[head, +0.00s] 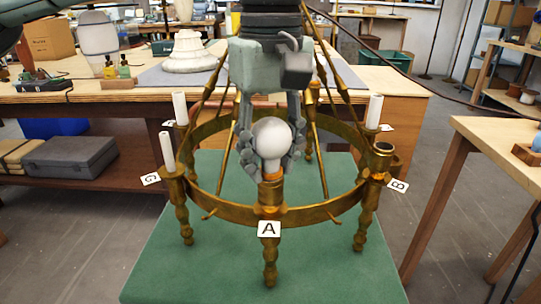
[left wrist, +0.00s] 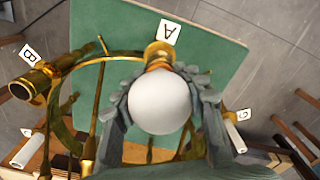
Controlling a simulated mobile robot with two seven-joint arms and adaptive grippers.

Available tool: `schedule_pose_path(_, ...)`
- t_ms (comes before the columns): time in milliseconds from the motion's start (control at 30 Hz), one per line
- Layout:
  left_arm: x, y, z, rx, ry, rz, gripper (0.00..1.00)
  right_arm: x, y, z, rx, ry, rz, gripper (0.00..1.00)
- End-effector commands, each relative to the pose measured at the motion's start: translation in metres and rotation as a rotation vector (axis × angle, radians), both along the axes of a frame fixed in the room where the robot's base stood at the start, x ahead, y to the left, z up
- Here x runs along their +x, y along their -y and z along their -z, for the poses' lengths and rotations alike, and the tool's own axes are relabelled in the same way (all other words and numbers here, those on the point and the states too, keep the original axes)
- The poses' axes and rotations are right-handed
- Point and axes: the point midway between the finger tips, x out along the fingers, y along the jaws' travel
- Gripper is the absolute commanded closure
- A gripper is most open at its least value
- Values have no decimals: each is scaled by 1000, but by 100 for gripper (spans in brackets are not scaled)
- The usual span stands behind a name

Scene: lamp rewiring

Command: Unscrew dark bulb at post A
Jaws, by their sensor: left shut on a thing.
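A pale grey-white globe bulb (head: 271,136) stands upright over the brass cup of post A (head: 272,192), above the A label (head: 269,229) on the near side of the brass ring. In the left wrist view the bulb (left wrist: 160,102) hides part of the cup, and an orange-copper neck (left wrist: 158,66) shows between them. I cannot tell how deep the neck sits in the cup. My left gripper (head: 270,155) comes down from above, with its grey fingers shut around both sides of the bulb. My right gripper is not in view.
The brass chandelier frame (head: 325,217) stands on a green mat (head: 180,270), its sloping rods close around my gripper. Post G has a white candle sleeve (head: 167,151); post B (head: 383,150) has an open cup. A workbench (head: 130,97) stands behind, another table (head: 490,135) at right.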

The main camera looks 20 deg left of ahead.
Motion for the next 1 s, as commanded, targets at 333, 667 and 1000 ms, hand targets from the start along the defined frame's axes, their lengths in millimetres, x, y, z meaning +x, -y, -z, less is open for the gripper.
schedule_pose_path(333,-1,0,2,2,-6,-209,86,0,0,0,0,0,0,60)
schedule_pose_path(667,-1,0,1,4,-6,-675,86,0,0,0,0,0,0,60)
schedule_pose_path(1000,-1,0,1,4,-4,-696,51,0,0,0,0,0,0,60)
